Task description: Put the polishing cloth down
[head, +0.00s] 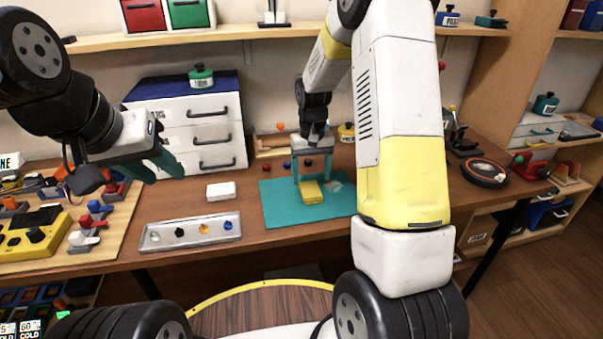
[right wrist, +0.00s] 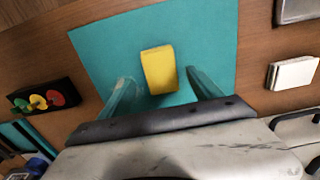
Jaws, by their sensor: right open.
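The yellow polishing cloth (head: 311,192) lies on the teal mat (head: 283,214) on the workbench; it also shows in the right wrist view (right wrist: 158,69). My right gripper (head: 313,178) is over the mat, pointing down at the cloth. In the right wrist view its two teal fingers (right wrist: 161,88) stand apart on either side of the cloth's near end, with gaps between fingers and cloth. My left gripper (head: 160,172) is above the left part of the bench, away from the cloth, with its teal fingers showing; their gap is hard to judge from this angle.
A grey tray (head: 158,245) with several small coloured parts lies left of the mat. A white box (head: 221,191) sits behind it. A drawer cabinet (head: 190,127) stands at the back. A wooden board (head: 40,250) with a yellow device is at the left. A round black dish (head: 484,172) is at the right.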

